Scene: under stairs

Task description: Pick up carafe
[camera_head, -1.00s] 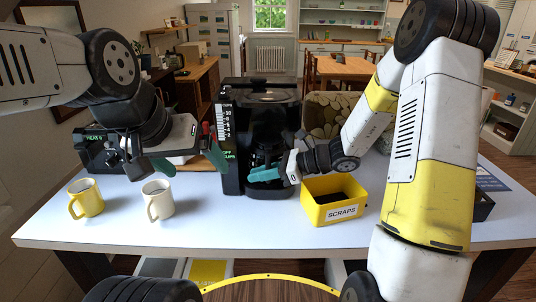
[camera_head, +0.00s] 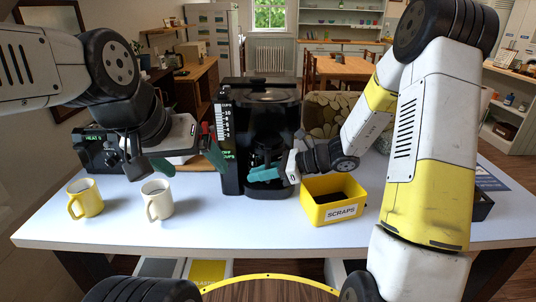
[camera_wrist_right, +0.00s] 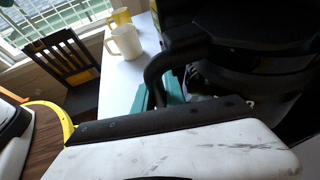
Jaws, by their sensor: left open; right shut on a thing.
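The carafe (camera_wrist_right: 250,80) is black and sits inside the black coffee maker (camera_head: 268,97) at the middle of the table. In the right wrist view its dark curved handle (camera_wrist_right: 156,75) shows close to the teal fingers. My right gripper (camera_head: 266,174) is at the front of the coffee maker, shut on the carafe handle; its fingers also show in the right wrist view (camera_wrist_right: 160,95), partly hidden by the wrist. My left gripper (camera_head: 190,160) is open and empty above the table, left of the coffee maker.
A yellow mug (camera_head: 85,199) and a white mug (camera_head: 157,200) stand at the left front. A yellow SCRAPS bin (camera_head: 334,199) stands right of the coffee maker. A dark appliance with a green display (camera_head: 98,150) is behind my left gripper. The front middle tabletop is clear.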

